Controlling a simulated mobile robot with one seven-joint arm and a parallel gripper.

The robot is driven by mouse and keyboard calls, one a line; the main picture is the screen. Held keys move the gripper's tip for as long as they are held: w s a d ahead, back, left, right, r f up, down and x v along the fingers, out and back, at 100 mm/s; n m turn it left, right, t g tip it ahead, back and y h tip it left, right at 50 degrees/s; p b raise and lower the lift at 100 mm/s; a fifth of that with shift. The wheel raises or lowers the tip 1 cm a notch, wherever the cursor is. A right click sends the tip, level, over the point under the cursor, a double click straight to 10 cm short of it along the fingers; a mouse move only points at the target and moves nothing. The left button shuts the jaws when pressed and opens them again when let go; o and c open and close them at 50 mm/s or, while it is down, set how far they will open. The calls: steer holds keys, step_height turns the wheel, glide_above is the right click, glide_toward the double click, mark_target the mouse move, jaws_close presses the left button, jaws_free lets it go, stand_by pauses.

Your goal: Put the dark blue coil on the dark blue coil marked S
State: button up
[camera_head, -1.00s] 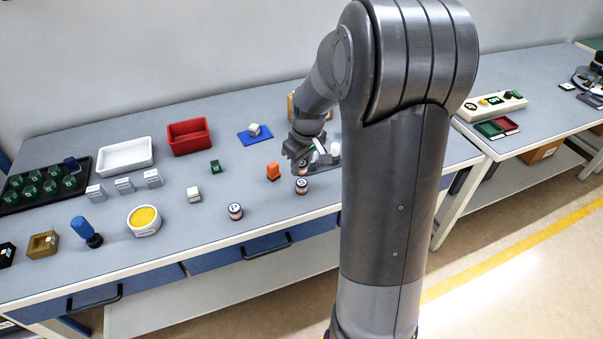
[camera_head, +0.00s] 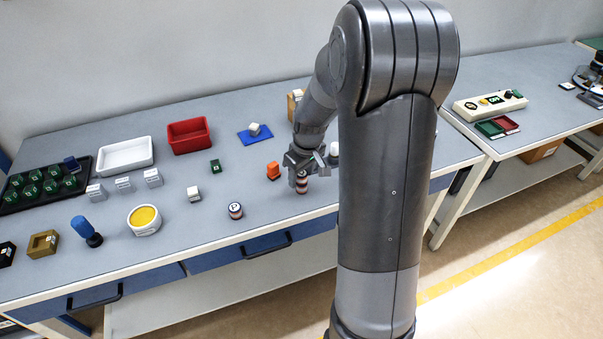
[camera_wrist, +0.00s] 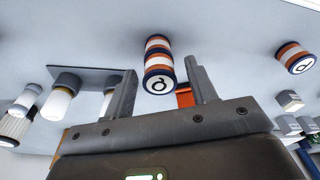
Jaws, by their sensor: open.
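Two banded coils in dark blue, white and orange stand as a stack, one on the other, in the wrist view (camera_wrist: 158,62). The stack also shows in the head view (camera_head: 302,187), near the front edge of the table, partly behind my gripper (camera_head: 309,172). The top disc carries a dark letter that is hard to read; the lower coil's mark is hidden. My gripper (camera_wrist: 164,80) is open, with a finger on each side of the stack in the picture and gaps beside it. Another coil, marked P (camera_head: 235,211), stands apart to the left.
An orange block (camera_head: 273,171) stands just left and behind the stack. White-topped parts (camera_wrist: 66,92) stand on a dark plate nearby. A blue mat (camera_head: 250,140), a red bin (camera_head: 188,137) and a white bin (camera_head: 125,156) lie farther back. The table between the stack and the P coil is clear.

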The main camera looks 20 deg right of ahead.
mark_target(306, 176)
step_height(306, 176, up, 11)
steer(key=s, duration=0.1)
steer(key=s+a+r+m+t, duration=0.1)
steer(key=s+a+r, duration=0.2)
steer(key=s, duration=0.4)
steer(key=s+a+r+m+t, duration=0.1)
steer(key=s+a+r+m, duration=0.1)
steer(key=s, duration=0.6)
steer(key=s+a+r+m+t, duration=0.1)
steer(key=s+a+r, duration=0.3)
steer(key=s, duration=0.4)
steer(key=shift+s+r+t+h, duration=0.25)
steer(key=shift+r+t+h, duration=0.05)
steer(key=shift+r+t, duration=0.25)
